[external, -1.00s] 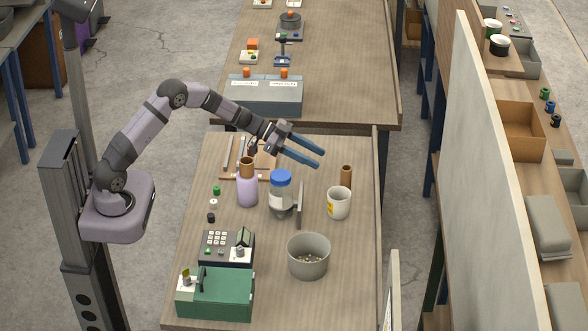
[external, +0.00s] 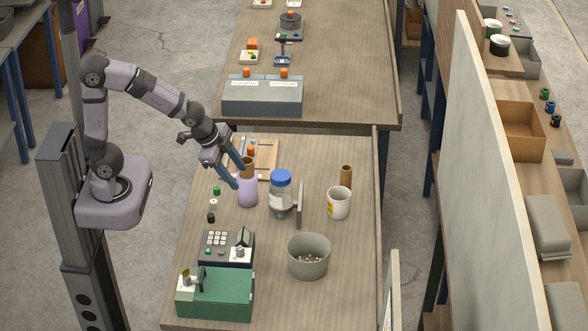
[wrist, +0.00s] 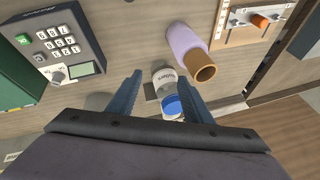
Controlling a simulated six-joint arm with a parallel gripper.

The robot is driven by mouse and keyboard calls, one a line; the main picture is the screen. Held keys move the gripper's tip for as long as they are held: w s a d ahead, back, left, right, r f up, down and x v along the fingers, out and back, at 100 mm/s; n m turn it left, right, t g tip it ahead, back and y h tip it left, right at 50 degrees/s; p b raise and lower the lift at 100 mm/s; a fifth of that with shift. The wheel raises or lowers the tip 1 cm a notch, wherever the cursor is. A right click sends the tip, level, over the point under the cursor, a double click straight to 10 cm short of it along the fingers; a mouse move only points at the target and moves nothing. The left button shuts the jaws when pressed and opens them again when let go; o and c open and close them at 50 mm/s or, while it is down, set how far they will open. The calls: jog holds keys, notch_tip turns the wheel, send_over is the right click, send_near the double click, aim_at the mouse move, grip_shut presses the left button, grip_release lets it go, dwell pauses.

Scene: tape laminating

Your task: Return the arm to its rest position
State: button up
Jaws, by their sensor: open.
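My gripper (external: 238,172) is in the external view at the left part of the table, with its two blue fingers spread and pointing down and to the right. It is empty. One finger overlaps the purple bottle with a brown top (external: 247,188) in the picture; I cannot tell whether they touch. In the wrist view the open fingers (wrist: 160,95) frame the jar with a blue lid (wrist: 172,104), with the purple bottle (wrist: 188,45) farther up. My arm is bent at the elbow, close to its base.
A wooden board (external: 267,158) lies behind the bottle. A white mug (external: 339,203), a grey bin (external: 308,257), a keypad device (external: 228,247) and a green box (external: 225,295) stand on the table. Small coloured caps lie near the left edge. The air above the table's right side is clear.

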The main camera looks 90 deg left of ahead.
jog(key=s+d+f+n+g, duration=0.1)
jog(key=s+d+f, duration=0.2)
jog(key=s, duration=0.1)
jog(key=s+d+f+n+g+h+b, duration=0.1)
jog(key=s+d+f+g, duration=0.1)
jog(key=s, duration=0.3)
jog(key=s+d+f+n+g+h+b, duration=0.1)
jog(key=s+d+f, duration=0.2)
jog(key=s+f, duration=0.2)
jog(key=shift+s+d+g, duration=0.1)
jog(key=shift+d+g, duration=0.2)
jog(key=shift+g, duration=0.1)
